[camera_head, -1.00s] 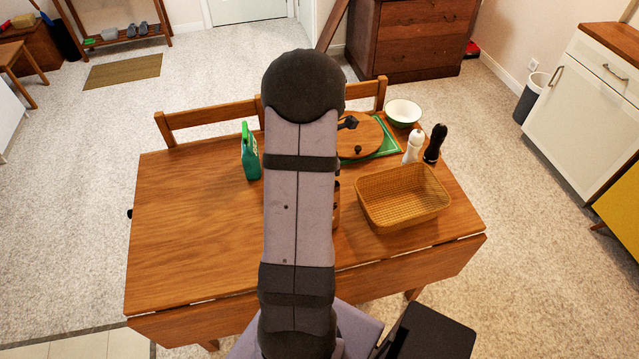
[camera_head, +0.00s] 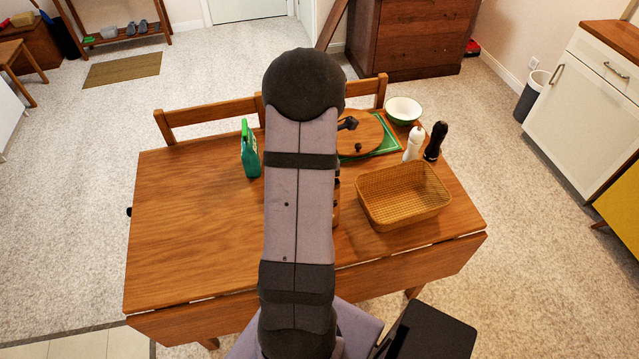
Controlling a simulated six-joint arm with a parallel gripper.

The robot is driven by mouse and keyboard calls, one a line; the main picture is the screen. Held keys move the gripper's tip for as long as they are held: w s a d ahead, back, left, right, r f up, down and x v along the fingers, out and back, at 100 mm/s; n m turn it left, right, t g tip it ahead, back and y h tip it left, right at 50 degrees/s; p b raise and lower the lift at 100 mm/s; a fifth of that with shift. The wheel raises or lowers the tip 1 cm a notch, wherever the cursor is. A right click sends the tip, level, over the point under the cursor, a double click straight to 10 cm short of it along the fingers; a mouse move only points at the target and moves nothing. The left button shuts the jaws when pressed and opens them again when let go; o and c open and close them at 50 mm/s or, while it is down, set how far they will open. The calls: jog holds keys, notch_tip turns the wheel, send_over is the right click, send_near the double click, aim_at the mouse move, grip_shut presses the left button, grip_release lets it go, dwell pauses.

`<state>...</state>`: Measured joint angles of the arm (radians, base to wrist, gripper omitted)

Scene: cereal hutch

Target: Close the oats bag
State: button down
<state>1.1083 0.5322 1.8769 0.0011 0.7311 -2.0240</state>
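A green upright pack (camera_head: 250,150), which looks like the oats bag, stands on the wooden table (camera_head: 190,220) just left of my arm. Its top edge is narrow and slanted; I cannot tell whether it is open or folded shut. My arm rises through the middle of the view and covers the centre of the table.
A wicker basket (camera_head: 403,222) sits right of my arm. Behind it are a round wooden board (camera_head: 365,135) with dark knobs, a white shaker (camera_head: 413,144), a black shaker (camera_head: 435,142) and a bowl (camera_head: 403,110). The table's left side is clear.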

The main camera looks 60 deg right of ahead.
dwell(0.9)
jog(key=c, duration=1.7)
grip_release()
jog(key=shift+o, duration=0.6)
jog(key=shift+o, duration=1)
jog(key=shift+r+p, duration=2.75)
jog(key=shift+r, duration=0.2)
